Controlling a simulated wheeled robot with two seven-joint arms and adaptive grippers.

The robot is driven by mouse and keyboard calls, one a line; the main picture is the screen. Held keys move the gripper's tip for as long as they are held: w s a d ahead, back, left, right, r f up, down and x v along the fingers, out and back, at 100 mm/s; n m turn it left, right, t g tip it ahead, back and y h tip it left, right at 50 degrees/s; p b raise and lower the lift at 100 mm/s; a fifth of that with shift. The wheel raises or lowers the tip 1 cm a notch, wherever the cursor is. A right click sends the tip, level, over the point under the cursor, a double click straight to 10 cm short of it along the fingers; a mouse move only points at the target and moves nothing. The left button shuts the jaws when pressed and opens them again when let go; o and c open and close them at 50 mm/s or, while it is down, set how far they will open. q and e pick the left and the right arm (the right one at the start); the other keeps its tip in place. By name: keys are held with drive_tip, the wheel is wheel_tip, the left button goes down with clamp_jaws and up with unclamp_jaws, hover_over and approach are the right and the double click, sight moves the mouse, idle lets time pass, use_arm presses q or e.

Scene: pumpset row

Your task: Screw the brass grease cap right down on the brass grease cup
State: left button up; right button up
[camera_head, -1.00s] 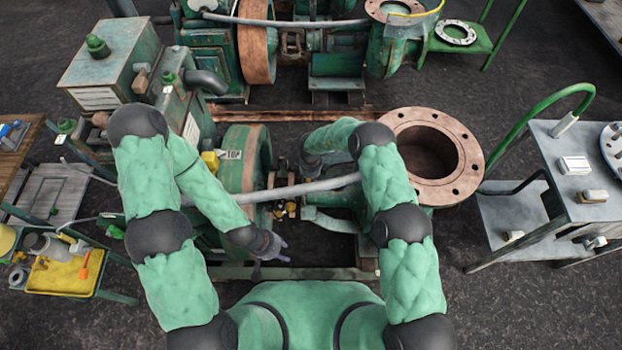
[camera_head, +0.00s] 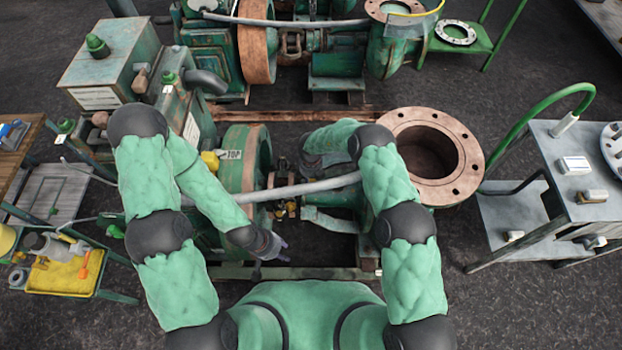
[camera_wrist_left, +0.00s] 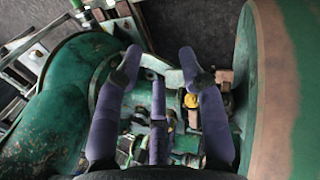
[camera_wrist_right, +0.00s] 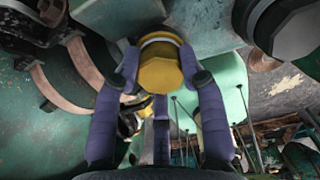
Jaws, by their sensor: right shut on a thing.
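The brass grease cap (camera_wrist_right: 160,75) is a yellow six-sided piece between the fingers of my right gripper (camera_wrist_right: 158,58) in the right wrist view. The fingers are shut on its sides. A pale band and a thin brass edge show at its far side; I cannot tell whether that edge belongs to the grease cup, and the seat between cap and cup is hidden. In the head view the right gripper is hidden by its own arm and wrist. My left gripper (camera_wrist_left: 160,54) is open and empty, low beside the pump frame, its purple fingers (camera_head: 277,246) pointing right in the head view.
A green wheel with a copper-coloured rim (camera_head: 255,165) stands left of the right hand. A grey pipe (camera_head: 300,190) crosses between the arms. A large rusty flange (camera_head: 470,150) is to the right. A small brass fitting (camera_wrist_left: 191,100) lies beyond the left fingers.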

drive_tip(key=shift+s+f+m, duration=0.15)
drive_tip(key=shift+f+m, duration=0.05)
drive_tip(key=shift+m, duration=1)
drive_tip(key=m, duration=0.2)
drive_tip(key=shift+m, duration=0.4)
drive_tip(key=shift+d+f+m, duration=0.1)
drive_tip(key=shift+m, duration=1)
drive_tip(key=m, duration=0.3)
drive_tip(key=o, duration=1.2)
drive_tip(key=shift+o, duration=0.2)
